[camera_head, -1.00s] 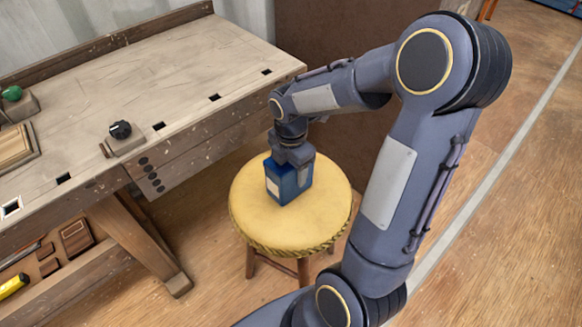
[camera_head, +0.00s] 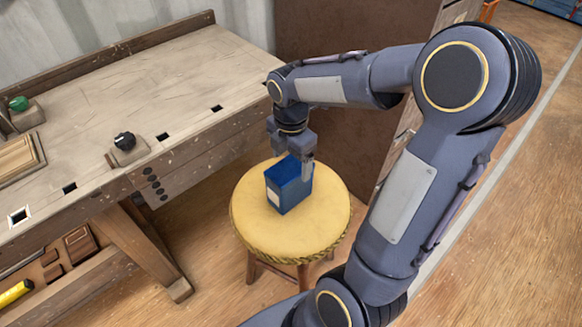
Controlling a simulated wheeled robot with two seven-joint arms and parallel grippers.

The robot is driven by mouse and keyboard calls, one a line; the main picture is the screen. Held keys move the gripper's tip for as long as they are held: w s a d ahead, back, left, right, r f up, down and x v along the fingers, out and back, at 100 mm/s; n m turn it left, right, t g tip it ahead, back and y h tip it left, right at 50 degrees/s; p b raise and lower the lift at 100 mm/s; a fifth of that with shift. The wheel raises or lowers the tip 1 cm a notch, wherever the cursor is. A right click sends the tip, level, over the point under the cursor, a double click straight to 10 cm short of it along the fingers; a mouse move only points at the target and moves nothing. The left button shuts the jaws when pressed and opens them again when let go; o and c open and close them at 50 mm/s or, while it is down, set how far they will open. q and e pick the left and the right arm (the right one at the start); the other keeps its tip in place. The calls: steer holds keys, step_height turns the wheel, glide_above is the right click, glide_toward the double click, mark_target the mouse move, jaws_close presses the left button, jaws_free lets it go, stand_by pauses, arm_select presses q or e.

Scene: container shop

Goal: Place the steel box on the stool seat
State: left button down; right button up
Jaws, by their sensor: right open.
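The steel box (camera_head: 284,192) is blue with a pale label on its left face. It stands upright on the yellow cushioned seat of the round stool (camera_head: 262,230), near the seat's middle. My right gripper (camera_head: 293,168) is open just above and behind the box. Its fingers are near the box's top edge, and I cannot tell whether one still touches it. My left gripper is not in view.
A wooden workbench (camera_head: 150,85) stands left of the stool, with a dark knob (camera_head: 124,141) on a block near its front edge. A brown cabinet (camera_head: 335,130) is behind the stool. Wooden floor is free in front of the stool.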

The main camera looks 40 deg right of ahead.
step_height(320, 180, up, 5)
steer(key=shift+f+p, duration=0.1)
steer(key=shift+p, duration=0.4)
steer(key=s+a+r+m+t+y, duration=0.1)
steer(key=s+a+m, duration=0.4)
steer(key=m, duration=0.5)
steer(key=s+a+r+m+t+y, duration=0.1)
steer(key=s+a+m+t, duration=0.3)
steer(key=s+m, duration=0.5)
steer(key=shift+s+a+m+t+y, duration=0.15)
steer(key=shift+a+m+t+y, duration=0.15)
steer(key=shift+a+m+y, duration=0.5)
steer(key=shift+d+r, duration=0.1)
steer(key=shift+d, duration=0.05)
